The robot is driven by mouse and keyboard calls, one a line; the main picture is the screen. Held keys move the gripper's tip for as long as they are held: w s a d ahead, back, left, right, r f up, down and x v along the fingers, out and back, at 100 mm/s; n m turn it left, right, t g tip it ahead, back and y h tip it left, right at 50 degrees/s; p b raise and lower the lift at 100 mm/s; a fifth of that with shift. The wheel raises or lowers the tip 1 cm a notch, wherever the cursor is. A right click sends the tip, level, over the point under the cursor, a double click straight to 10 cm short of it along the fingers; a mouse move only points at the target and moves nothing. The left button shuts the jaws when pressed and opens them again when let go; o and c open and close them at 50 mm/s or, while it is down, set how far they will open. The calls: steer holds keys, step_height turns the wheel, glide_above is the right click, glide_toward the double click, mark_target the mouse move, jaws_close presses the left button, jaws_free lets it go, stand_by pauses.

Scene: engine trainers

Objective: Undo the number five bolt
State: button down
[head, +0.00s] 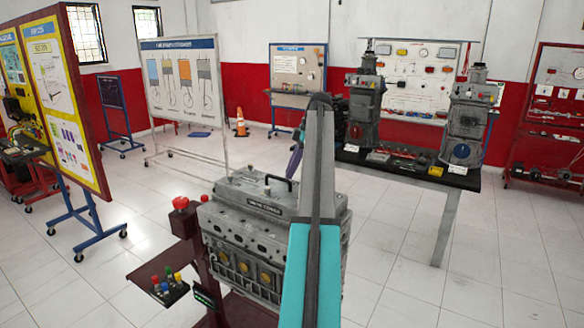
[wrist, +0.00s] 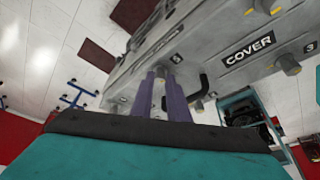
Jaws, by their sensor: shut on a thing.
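The grey engine (head: 235,235) stands in the middle of the head view, with a cover on top. In the wrist view the cover (wrist: 225,75) is tilted and carries the word COVER and several bolts. My gripper (wrist: 161,73) has purple fingers, shut on a bolt (wrist: 176,59) at the cover's near side; the fingers hide part of it. No readable number shows beside this bolt. Another bolt (wrist: 288,64) sits by a 3 label. In the head view my gripper (head: 295,160) shows only partly, behind my arm, just above the engine's far side.
A black handle (head: 279,182) rises from the engine top. A red stop button (head: 181,203) and a control box (head: 168,288) stand at its left. A workbench (head: 400,170) with two engine models is behind right.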

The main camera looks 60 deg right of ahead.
steer(key=shift+d+r+n+g+y+p, duration=0.15)
steer(key=shift+n+p, duration=0.35)
steer(key=shift+p, duration=0.4)
steer(key=shift+r+n+g+y+p, duration=0.15)
steer(key=shift+n+p, duration=0.35)
steer(key=shift+p, duration=0.4)
steer(key=shift+f+n+p, duration=0.35)
steer(key=shift+n+p, duration=0.25)
steer(key=shift+p, duration=0.55)
steer(key=c, duration=1.7)
jaws_free()
steer(key=shift+w, duration=0.1)
